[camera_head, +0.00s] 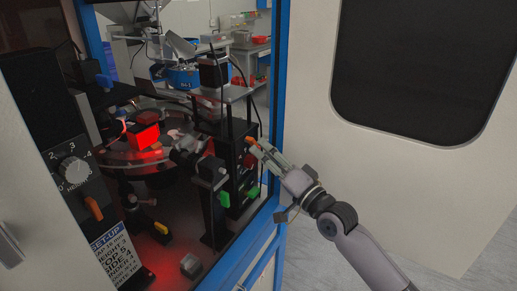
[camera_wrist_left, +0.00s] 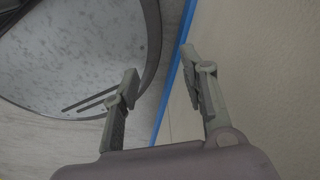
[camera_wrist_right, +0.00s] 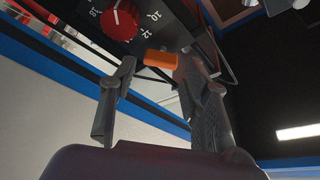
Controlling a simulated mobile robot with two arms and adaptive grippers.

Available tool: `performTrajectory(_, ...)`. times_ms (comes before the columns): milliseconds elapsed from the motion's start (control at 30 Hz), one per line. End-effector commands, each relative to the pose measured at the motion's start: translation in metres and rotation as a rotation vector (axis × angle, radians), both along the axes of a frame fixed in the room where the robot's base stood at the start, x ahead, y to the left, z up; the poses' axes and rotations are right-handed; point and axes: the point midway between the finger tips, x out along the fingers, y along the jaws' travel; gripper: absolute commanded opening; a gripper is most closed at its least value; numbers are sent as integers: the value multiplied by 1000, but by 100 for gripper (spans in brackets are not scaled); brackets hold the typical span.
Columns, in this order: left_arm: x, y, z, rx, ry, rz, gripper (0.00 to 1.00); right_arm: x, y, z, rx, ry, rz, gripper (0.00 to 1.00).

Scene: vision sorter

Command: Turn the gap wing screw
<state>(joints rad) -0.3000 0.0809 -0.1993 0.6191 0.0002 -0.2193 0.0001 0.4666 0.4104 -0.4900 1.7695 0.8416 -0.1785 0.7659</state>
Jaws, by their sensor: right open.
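An orange wing screw (camera_wrist_right: 160,59) shows in the right wrist view, below a red dial (camera_wrist_right: 119,20) with numbers around it. It also shows in the head view (camera_head: 251,141), at the upper part of a black post. I cannot read a label naming it the gap screw. My right gripper (camera_head: 262,151) is open at this screw. In the right wrist view the screw lies between the fingertips or just ahead of them; contact cannot be told. My left gripper (camera_wrist_left: 159,64) is open and empty in its wrist view, and out of the head view.
A HEIGHT dial (camera_head: 75,170) with another orange wing screw (camera_head: 93,208) is on the left panel. Green wing screws (camera_head: 224,199) and a yellow one (camera_head: 161,228) sit lower. The blue door frame (camera_head: 280,110) stands close by my right gripper. A round disc (camera_head: 130,150) is lit red.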

Motion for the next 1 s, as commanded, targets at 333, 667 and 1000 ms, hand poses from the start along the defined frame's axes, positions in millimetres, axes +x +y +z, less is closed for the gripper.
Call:
performTrajectory(333,0,-1,0,-1,0,-1,40,-55,-39,-17,-4,3,0,43)
performTrajectory(667,0,-1,0,-1,0,-1,40,-67,-48,-19,-1,1,0,43)
performTrajectory(1000,0,-1,0,-1,0,-1,40,-81,-34,-55,-119,50,-3,29)
